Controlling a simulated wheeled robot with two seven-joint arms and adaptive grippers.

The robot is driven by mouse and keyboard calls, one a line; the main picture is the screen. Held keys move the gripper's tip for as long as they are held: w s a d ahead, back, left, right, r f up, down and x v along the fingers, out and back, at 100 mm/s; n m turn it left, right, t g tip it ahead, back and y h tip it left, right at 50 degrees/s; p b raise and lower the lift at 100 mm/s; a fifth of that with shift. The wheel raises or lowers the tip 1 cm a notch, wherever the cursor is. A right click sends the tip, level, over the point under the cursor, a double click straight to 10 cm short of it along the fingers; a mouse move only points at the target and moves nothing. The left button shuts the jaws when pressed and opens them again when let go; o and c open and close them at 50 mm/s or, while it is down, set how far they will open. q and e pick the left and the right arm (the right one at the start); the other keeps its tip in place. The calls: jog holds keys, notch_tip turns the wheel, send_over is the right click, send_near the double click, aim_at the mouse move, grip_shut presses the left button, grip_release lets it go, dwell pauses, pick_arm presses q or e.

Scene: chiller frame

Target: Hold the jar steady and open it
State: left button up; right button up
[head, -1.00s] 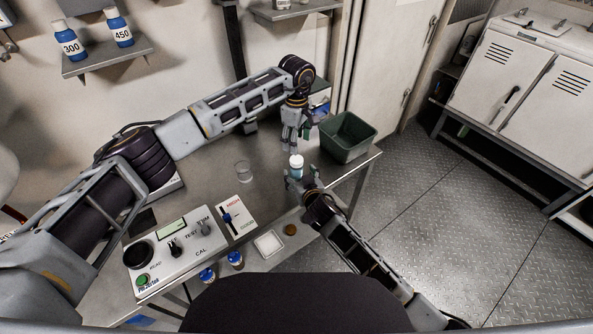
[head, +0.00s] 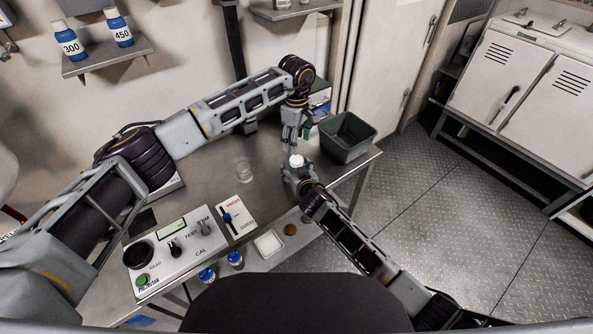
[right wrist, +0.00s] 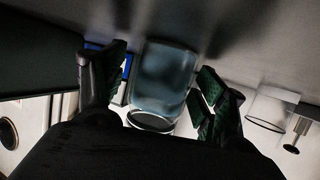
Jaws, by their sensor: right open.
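The jar, with a white lid (head: 296,160), stands on the steel table near its right side. In the right wrist view its bluish clear body (right wrist: 163,80) stands between the two fingers. My right gripper (head: 291,172) is open around the jar's near side, and a gap shows at its fingers in the right wrist view (right wrist: 160,88). The right gripper hides the lower part of the jar in the head view. My left gripper (head: 291,143) points down just behind and above the jar lid, apart from it; its finger opening is too small to tell.
A dark green bin (head: 347,138) stands right of the left gripper. A clear glass (head: 244,171) stands left of the jar. A control box (head: 170,250), a marked card (head: 236,217) and a white square dish (head: 268,243) lie nearer. The table between glass and jar is clear.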

aim_at(297, 159)
grip_shut()
pick_arm(q)
jog(key=shift+r, duration=0.2)
jog(key=m, duration=0.7)
jog(key=shift+r, duration=0.1)
jog(key=m, duration=0.6)
dwell(0.7)
dwell(0.5)
jog(key=shift+f, duration=4)
